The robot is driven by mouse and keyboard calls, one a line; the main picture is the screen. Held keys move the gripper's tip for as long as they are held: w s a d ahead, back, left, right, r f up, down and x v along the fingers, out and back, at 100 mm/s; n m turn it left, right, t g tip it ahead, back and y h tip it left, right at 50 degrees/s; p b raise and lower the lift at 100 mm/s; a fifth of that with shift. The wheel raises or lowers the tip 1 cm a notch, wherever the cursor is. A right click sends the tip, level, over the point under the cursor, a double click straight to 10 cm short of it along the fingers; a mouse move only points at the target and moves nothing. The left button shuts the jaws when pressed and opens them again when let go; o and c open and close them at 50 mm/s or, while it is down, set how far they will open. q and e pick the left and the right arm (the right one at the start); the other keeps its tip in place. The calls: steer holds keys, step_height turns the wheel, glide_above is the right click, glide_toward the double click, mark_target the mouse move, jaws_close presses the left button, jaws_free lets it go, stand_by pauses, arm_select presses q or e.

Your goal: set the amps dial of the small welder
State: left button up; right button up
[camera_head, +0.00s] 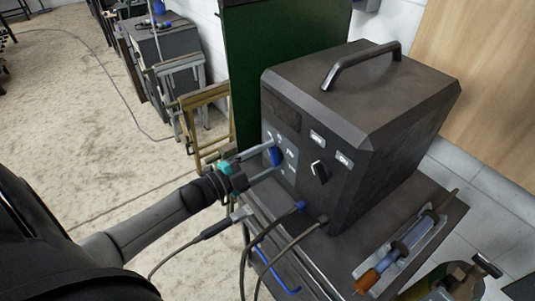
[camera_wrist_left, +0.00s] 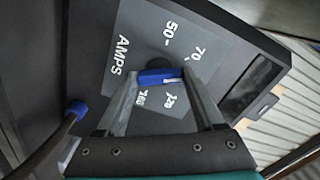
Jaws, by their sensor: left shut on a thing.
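The small welder (camera_head: 365,120) is a dark grey box with a top handle, standing on a dark cart. Its blue amps dial (camera_head: 275,156) is on the left part of the front panel. In the left wrist view the blue dial (camera_wrist_left: 159,76) sits on a grey plate (camera_wrist_left: 135,50) marked AMPS, with 50, 70 and other numbers around it. My left gripper (camera_head: 270,160) is at the dial, its fingers on both sides of it and shut on it. The fingers also show in the left wrist view (camera_wrist_left: 160,85). The dial's pointer is hard to make out. My right gripper is not in view.
A black switch knob (camera_head: 319,172) is on the panel right of the dial. Cables with a blue plug (camera_head: 300,206) leave the panel's lower edge. A torch with an orange tip (camera_head: 368,281) lies on the cart (camera_head: 440,228). A green panel (camera_head: 285,45) stands behind the welder. Open floor lies left.

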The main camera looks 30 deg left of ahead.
arm_select(q)
steer(key=shift+n+p, duration=0.7)
steer(key=shift+n, duration=1.5)
steer(key=o, duration=1.4)
steer(key=shift+s, duration=0.1)
steer(key=v, duration=1.5)
steer(key=shift+b, duration=0.35)
steer(key=shift+d, duration=0.1)
